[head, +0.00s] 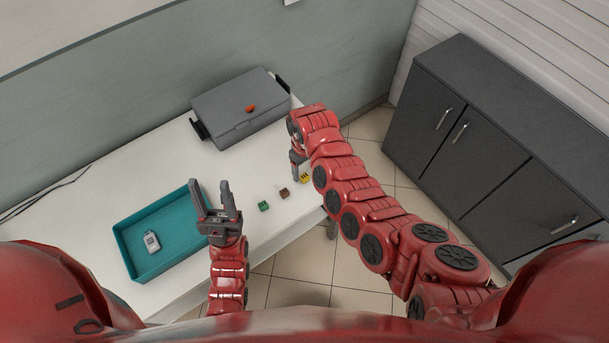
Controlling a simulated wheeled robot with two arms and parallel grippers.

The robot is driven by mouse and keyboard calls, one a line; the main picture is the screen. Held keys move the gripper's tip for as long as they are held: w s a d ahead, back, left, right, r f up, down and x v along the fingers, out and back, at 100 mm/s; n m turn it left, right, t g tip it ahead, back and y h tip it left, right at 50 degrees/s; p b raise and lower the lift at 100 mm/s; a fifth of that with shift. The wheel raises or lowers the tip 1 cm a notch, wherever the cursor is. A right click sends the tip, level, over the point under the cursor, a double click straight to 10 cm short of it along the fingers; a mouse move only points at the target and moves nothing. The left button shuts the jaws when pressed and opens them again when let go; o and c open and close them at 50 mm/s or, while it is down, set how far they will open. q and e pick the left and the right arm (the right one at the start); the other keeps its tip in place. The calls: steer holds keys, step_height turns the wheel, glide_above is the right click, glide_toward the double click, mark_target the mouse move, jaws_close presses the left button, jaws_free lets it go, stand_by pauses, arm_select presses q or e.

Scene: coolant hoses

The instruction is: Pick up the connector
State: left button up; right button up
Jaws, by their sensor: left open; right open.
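Several small parts could be the connector; I cannot tell which. A green block (264,206), a dark red block (284,193) and a yellow block (305,178) lie in a row near the table's front edge. A small white-grey part (152,241) lies in the teal tray. An orange-red piece (251,108) rests on the grey case. My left gripper (211,186) is open and empty, fingers pointing away, between the tray and the green block. My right gripper (297,174) is open, pointing down just left of the yellow block; its arm partly hides it.
The white table (160,169) carries the teal tray (125,238) at left and the closed grey case (222,112) at the back. Table surface between them is clear. A dark cabinet (460,135) stands at right, across a tiled floor.

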mark_target(305, 176)
steer(key=shift+f, duration=1.5)
jaws_close()
